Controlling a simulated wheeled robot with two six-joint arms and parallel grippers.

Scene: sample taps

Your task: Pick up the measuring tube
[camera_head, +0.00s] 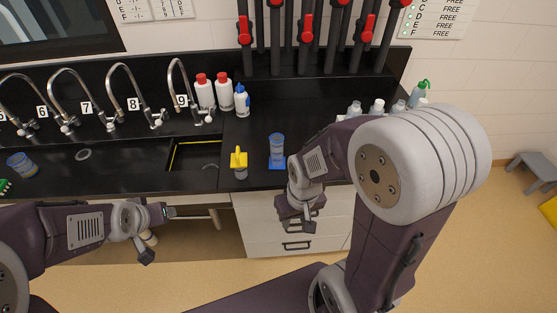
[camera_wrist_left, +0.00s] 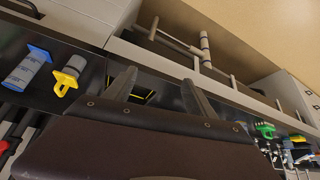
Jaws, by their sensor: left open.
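The measuring tube (camera_head: 277,146) is a clear bluish cylinder upright on a blue base, on the black counter right of the sink. It also shows in the left wrist view (camera_wrist_left: 24,71), at the far left. My left gripper (camera_head: 168,212) is in front of the counter, well left of the tube; in its wrist view, its two fingers (camera_wrist_left: 160,86) are apart with nothing between them. My right gripper (camera_head: 300,208) is at the counter's front edge, just below and right of the tube, apart from it.
A yellow-topped grey item (camera_head: 239,163) stands close left of the tube. Red-capped white bottles (camera_head: 205,92) and a blue-capped bottle (camera_head: 241,101) stand behind. Curved taps (camera_head: 128,90) line the back left above the sink (camera_head: 196,156). A blue-tinted cup (camera_head: 20,166) is far left.

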